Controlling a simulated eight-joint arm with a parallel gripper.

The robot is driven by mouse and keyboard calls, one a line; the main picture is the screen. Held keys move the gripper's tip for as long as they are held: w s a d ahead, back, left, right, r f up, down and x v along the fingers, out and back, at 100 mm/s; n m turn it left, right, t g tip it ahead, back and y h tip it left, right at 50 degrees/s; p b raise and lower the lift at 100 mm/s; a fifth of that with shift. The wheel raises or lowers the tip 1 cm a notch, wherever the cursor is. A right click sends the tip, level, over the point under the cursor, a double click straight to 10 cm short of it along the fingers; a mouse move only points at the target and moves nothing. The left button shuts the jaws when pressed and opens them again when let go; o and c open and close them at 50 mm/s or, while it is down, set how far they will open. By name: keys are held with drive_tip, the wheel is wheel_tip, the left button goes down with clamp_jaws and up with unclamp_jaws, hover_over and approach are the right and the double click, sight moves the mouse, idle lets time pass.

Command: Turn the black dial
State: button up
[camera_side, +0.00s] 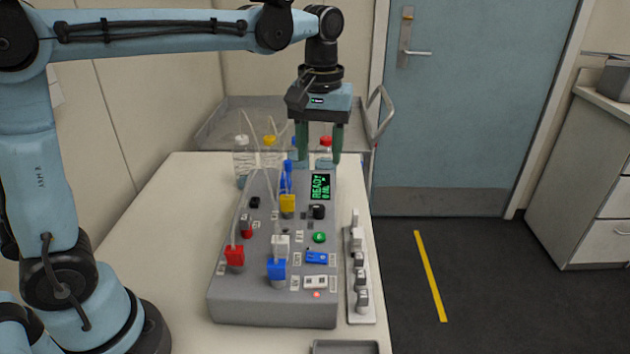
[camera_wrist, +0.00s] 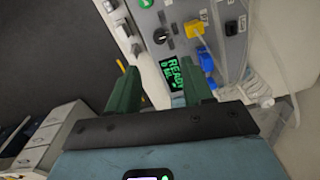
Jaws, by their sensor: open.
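The black dial (camera_side: 318,212) sits on the sloped grey panel (camera_side: 270,312), just below the green-lettered screen (camera_side: 320,187) that reads READY. In the wrist view the dial (camera_wrist: 160,37) shows beyond my fingertips, a light pointer mark on it. My gripper (camera_side: 319,160) points down with its two green fingers apart and nothing between them. It is above the far end of the panel, behind and higher than the dial, not touching it. In the wrist view my gripper (camera_wrist: 160,82) frames the screen between its fingers.
Yellow (camera_side: 287,202), blue (camera_side: 277,268) and red (camera_side: 234,257) connectors with tubes crowd the panel around the dial's left and front. Bottles (camera_side: 243,160) stand behind it. A strip with several grey clips (camera_side: 359,270) lies on the right. The table's left side is clear.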

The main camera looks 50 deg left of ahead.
sight(319, 207)
wheel_tip(319, 207, down, 12)
drive_tip(key=shift+f, duration=0.1)
idle(0.6)
clamp_jaws()
